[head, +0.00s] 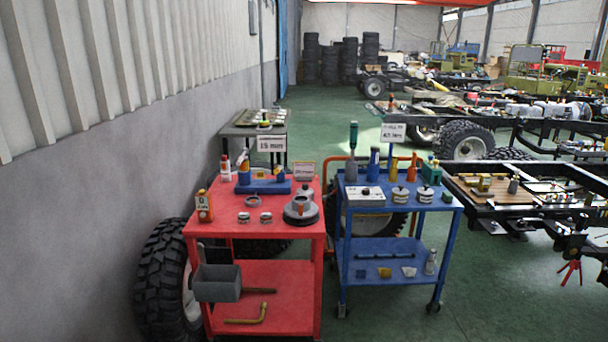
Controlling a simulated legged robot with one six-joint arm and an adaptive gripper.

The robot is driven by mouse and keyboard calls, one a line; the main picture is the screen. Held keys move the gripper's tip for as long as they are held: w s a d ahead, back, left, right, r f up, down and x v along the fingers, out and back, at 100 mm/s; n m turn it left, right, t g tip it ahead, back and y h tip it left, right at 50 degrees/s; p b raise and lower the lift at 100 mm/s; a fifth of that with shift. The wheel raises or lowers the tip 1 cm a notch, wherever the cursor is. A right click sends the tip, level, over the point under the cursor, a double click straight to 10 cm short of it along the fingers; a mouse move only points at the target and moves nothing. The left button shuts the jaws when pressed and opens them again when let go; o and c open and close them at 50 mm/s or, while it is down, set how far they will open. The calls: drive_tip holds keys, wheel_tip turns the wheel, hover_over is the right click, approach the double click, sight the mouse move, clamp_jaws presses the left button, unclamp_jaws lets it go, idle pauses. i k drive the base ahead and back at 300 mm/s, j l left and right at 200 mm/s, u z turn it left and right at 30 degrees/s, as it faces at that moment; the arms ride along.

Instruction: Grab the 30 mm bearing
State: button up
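Several small ring-shaped parts that look like bearings lie on the red cart's top (225,228). A silver ring (244,217) and a second silver ring (265,217) sit near the front edge, side by side. A flatter reddish ring (253,201) lies behind them. Round silver-topped parts (399,194) stand on the blue cart (347,222) to the right. A small sign (305,170) on the red cart is too small to read, so I cannot tell which part is the 30 mm bearing. My gripper is not in view.
The red cart also holds an orange bottle (204,206), a blue vise-like block (263,186) and a dark round housing (301,211). A grey table with a "15 mm" sign (271,145) stands behind. A tyre (160,280) and wall are left.

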sight(244, 218)
drive_tip(key=i+j, duration=0.6)
drive_tip(key=i, duration=0.15)
drive_tip(key=i+j, duration=1.25)
drive_tip(key=i, duration=0.25)
